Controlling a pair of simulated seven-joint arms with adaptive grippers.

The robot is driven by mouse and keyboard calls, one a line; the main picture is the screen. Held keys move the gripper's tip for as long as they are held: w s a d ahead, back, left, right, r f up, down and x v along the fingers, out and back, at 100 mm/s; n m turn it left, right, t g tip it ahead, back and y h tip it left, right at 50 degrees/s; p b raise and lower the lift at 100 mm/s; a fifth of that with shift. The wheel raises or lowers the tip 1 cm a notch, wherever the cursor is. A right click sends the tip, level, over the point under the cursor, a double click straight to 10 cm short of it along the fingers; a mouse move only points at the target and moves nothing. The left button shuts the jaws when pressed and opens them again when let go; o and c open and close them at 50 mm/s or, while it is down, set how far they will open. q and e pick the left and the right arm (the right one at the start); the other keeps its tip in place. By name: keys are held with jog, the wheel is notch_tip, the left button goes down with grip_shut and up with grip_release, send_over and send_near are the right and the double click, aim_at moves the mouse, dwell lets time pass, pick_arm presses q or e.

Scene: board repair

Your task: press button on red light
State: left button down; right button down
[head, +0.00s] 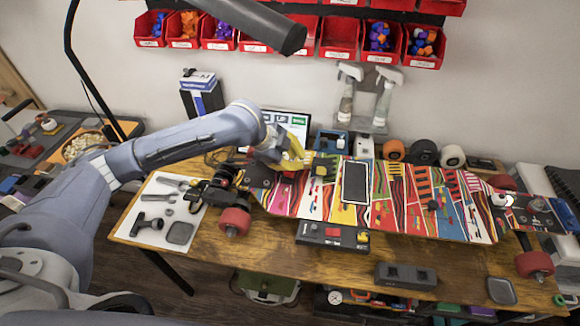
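A dark box (332,236) with a red panel and a small yellow-and-red part at its right end lies on the wooden table in front of the skateboard. I cannot tell whether any light on it is lit. My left gripper (290,157) is above the board's back left edge, behind and left of the box and apart from it. Yellow shows at its fingers, and I cannot tell whether this is part of the gripper or a separate thing. Its finger opening is too small to make out. My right gripper is not in view.
A colourful skateboard (395,203) with red wheels spans the table (265,262). A white mat (153,216) with tools lies left, a grey block (405,276) at the front. Spray bottles (347,98) and loose wheels stand behind. Red bins (340,38) hang on the wall.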

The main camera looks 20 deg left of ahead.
pick_arm(q)
jog(key=shift+r, duration=0.85)
jog(key=shift+r, duration=3)
